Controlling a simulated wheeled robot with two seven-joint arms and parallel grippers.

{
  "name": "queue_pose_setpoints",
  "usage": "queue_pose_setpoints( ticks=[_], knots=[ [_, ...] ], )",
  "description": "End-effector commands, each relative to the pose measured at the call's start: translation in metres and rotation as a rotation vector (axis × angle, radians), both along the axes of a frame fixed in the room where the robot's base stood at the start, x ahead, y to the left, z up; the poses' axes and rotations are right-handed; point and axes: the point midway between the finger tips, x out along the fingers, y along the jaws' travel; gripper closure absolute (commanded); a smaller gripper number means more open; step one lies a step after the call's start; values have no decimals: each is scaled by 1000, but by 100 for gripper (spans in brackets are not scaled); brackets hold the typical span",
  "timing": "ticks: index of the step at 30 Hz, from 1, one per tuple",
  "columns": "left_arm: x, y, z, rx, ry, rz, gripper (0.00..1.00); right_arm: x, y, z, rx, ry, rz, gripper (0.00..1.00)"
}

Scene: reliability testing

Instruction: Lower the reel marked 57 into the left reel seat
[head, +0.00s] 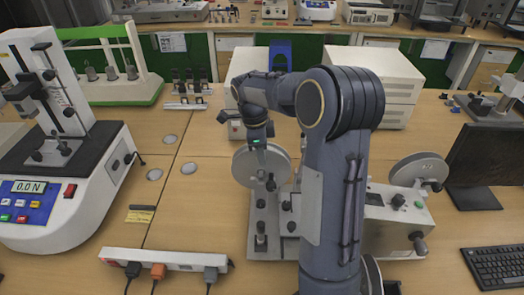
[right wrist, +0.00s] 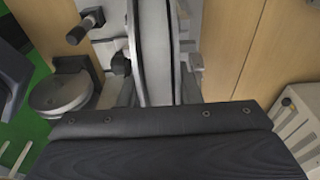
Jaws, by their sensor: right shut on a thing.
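A grey disc-shaped reel (head: 243,167) stands upright at the left end of the bench machine (head: 405,215); no number on it is legible. In the right wrist view the reel (right wrist: 152,45) shows edge-on beyond the dark gripper body, whose fingertips are hidden. The left seat is largely hidden behind the gripper and reel, so I cannot tell whether the reel touches it. A second reel (head: 418,168) stands at the machine's right end. My left gripper is out of view.
A force tester (head: 58,190) stands at the left, and a power strip (head: 165,260) lies in front. A monitor (head: 490,160) and keyboard (head: 495,265) are at the right. White boxes (head: 395,80) stand behind my arm. The wood between tester and machine is mostly clear.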

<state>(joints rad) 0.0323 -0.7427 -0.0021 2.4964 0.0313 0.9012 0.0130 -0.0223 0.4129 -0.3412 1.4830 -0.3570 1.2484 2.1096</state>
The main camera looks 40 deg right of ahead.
Motion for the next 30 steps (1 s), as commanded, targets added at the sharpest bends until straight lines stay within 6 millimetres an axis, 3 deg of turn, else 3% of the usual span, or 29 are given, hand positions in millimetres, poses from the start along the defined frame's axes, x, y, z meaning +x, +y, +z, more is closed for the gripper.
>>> queue_pose_setpoints(
  ticks=[30],
  knots=[
    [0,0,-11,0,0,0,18,0,0,-16,-1,-1,0,100]
  ],
)
